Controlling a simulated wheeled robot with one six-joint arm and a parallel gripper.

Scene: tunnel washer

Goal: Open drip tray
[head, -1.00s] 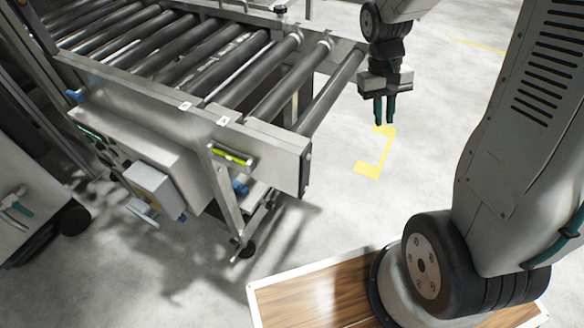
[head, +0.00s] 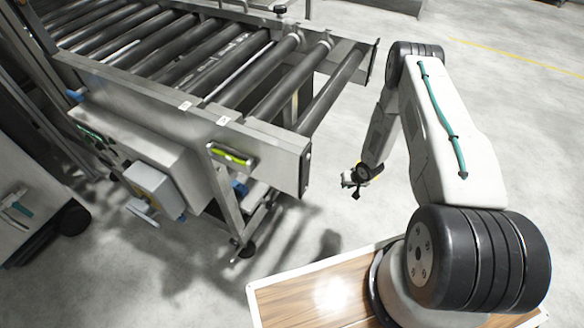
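No drip tray can be made out for certain. The steel roller conveyor (head: 150,119) fills the upper left, and the space under its near end is partly hidden by its side frame. A grey part with a blue piece (head: 240,188) shows low behind the conveyor leg. My gripper (head: 349,184) is low above the floor, right of the conveyor's end and apart from it. It is small and turned in the view, so its fingers do not show clearly. I see nothing held in it.
A yellow-green bar (head: 231,157) sits in a bracket on the conveyor side. A grey box (head: 153,185) hangs under a steel cabinet to the left. The conveyor leg (head: 228,202) stands near its end. The floor (head: 480,120) at right is clear.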

